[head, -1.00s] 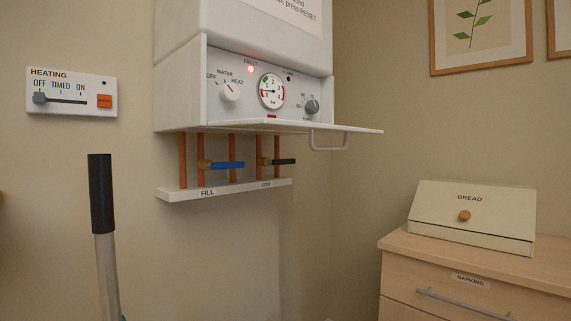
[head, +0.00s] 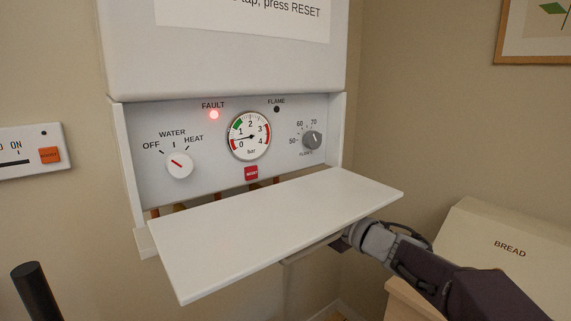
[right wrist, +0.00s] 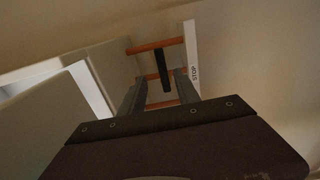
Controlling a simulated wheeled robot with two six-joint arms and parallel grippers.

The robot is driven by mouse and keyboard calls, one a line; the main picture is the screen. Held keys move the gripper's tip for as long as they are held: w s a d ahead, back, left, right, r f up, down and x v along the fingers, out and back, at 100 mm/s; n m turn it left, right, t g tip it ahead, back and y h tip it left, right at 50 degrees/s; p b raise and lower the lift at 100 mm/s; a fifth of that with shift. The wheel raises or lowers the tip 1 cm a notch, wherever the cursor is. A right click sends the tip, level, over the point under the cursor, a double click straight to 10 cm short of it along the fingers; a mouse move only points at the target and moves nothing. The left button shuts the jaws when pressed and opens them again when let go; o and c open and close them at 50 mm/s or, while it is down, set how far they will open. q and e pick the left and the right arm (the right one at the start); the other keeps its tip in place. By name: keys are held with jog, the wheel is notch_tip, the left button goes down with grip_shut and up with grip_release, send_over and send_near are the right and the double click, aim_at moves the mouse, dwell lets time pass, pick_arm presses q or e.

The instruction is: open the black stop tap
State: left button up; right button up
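The black stop tap (right wrist: 161,66) shows in the right wrist view, its dark lever crosswise to the copper pipes (right wrist: 155,45), beside the white strip marked STOP (right wrist: 193,60). In the head view the tap is hidden behind the lowered white flap (head: 270,225). My right gripper (right wrist: 160,88) is open, one dark finger on each side of the lever in the picture; I see no contact and cannot tell the depth. In the head view my right arm reaches under the flap from the right, hiding its gripper. My left gripper is not in view.
The flap juts out above my right gripper. The boiler panel has a lit red FAULT lamp (head: 214,115), a gauge (head: 249,137) reading low and a red RESET button (head: 251,173). A bread box (head: 500,245) stands at right; a dark upright handle (head: 37,292) is at lower left.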

jog(key=x, duration=0.9)
jog(key=shift+w+d+f, duration=0.1)
jog(key=shift+w+f, duration=0.05)
jog(key=shift+w, duration=0.05)
grip_shut()
dwell(1.1)
